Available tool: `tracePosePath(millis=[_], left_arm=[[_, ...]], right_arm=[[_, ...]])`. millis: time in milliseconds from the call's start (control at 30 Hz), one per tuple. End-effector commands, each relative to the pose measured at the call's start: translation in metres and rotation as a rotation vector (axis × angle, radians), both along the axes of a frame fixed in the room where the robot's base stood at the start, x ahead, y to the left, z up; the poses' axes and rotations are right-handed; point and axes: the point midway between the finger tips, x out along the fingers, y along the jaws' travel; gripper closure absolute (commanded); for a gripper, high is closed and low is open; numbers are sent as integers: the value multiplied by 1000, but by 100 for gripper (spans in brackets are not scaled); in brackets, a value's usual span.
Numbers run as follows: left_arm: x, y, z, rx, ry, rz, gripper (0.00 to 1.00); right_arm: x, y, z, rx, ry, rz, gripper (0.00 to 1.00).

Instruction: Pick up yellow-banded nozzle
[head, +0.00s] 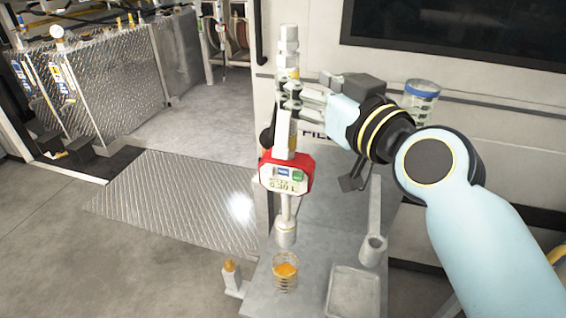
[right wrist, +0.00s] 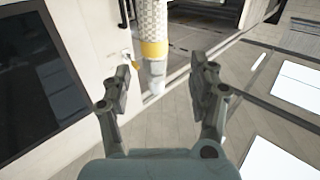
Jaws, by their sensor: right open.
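The yellow-banded nozzle (right wrist: 154,30) is a pale, knurled cylinder with a yellow band and a narrower grey-white end. In the right wrist view it comes in from the top, its narrow end between the two finger lines, with space to both fingers. In the head view a pale upright column (head: 289,48) with yellow marks stands above a red meter (head: 287,176) with a digital display. My right gripper (head: 287,97) is at this column and hides part of it. In the right wrist view the gripper (right wrist: 163,82) is open, with nothing clamped. My left gripper is not visible.
A grey bench (head: 318,250) carries a glass with orange liquid (head: 285,272), a shallow tray (head: 353,292) and a grey holder (head: 373,248). A blue-lidded clear jar (head: 421,100) stands behind my right arm. A white wall lies behind; open floor extends left.

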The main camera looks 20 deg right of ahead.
Motion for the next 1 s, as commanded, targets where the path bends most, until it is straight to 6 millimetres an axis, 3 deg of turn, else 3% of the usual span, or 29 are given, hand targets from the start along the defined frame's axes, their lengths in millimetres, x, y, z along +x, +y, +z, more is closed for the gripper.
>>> tracePosePath(millis=[500,767,1000], left_arm=[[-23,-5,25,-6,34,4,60],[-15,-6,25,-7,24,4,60],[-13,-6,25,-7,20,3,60]], right_arm=[[62,5,8,1,1,-1,40],[66,6,6,0,2,-1,40],[66,6,6,0,2,-1,68]])
